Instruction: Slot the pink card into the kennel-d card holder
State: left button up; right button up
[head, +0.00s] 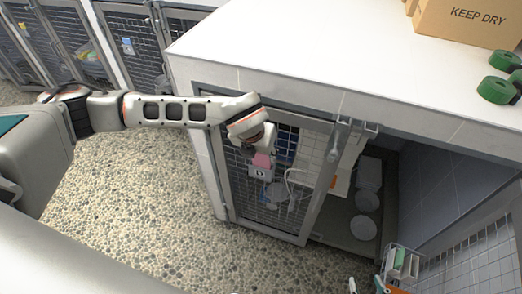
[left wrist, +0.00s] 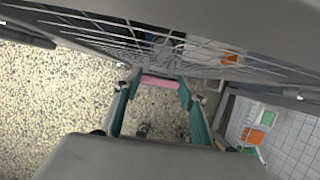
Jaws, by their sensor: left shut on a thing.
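My left gripper (head: 264,148) reaches in from the left to the front of a mesh kennel door. It is shut on the pink card (head: 262,160), whose edge shows between the green fingers (left wrist: 159,84) in the left wrist view. The white card holder (head: 259,172), marked with a dark letter that looks like D, hangs on the mesh directly below the card. The card's lower edge meets or overlaps the holder's top in the head view; I cannot tell whether it is inside. My right gripper is not in view.
The mesh door (head: 238,190) stands under a white counter (head: 290,50), with bowls (head: 363,227) inside the kennel. A wire rack (head: 404,262) with coloured items stands at lower right. A cardboard box (head: 465,22) and green rolls (head: 495,90) sit on the counter. Pebbled floor is clear at left.

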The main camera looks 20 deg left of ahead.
pick_arm(q)
jog(key=shift+f, duration=0.6)
pick_arm(e)
jog(key=shift+s+f, duration=0.35)
jog(key=shift+f, duration=0.15)
jog(key=shift+w+r, duration=0.1)
jog(key=shift+w, duration=0.1)
pick_arm(q)
jog(key=o, duration=1)
jog(key=shift+o, duration=0.3)
pick_arm(e)
jog(key=shift+w+r, duration=0.1)
jog(key=shift+w, duration=0.1)
pick_arm(q)
jog(key=v, duration=1.2)
pick_arm(e)
jog(key=shift+s, duration=0.2)
